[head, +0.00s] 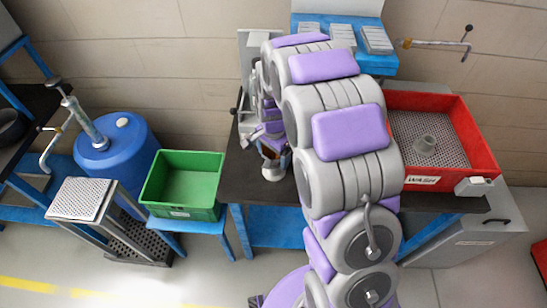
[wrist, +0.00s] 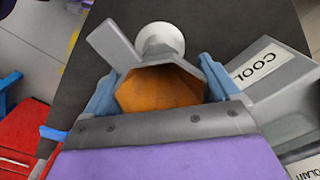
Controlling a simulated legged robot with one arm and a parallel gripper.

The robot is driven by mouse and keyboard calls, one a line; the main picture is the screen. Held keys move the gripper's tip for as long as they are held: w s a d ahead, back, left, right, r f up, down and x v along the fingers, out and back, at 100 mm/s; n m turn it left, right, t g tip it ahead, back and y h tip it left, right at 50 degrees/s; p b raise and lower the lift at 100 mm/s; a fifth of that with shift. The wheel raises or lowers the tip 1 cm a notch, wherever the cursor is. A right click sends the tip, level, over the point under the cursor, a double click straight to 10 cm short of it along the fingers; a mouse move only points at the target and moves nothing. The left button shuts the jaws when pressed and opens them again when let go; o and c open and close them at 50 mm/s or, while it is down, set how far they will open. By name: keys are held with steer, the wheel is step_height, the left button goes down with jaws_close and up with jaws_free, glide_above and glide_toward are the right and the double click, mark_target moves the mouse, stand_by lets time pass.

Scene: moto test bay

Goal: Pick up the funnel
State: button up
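A pale round piece (wrist: 160,38) shows just beyond.
A grey container with a COOLANT label (wrist: 255,70) stands close beside my gripper. A green bin (head: 185,185) and a blue drum with a pump (head: 120,150) stand left of the dark table. A blue shelf (head: 385,68) is behind my arm.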

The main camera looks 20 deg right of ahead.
steer(key=c, duration=0.4)
steer(key=shift+r, duration=0.1)
steer(key=shift+r, duration=0.5)
step_height(320, 180, up, 3)
steer(key=shift+f+p, duration=0.1)
steer(key=shift+p, duration=0.6)
steer(key=s+r+p, duration=0.1)
steer(key=s+p, duration=0.1)
steer(key=s, duration=1.4)
steer(key=shift+a+r+p, duration=0.15)
steer(key=shift+r+p, duration=0.6)
steer(key=shift+r, duration=0.55)
steer(key=shift+a+r+p, duration=0.15)
steer(key=shift+r+p, duration=0.55)
steer(key=shift+r, duration=0.55)
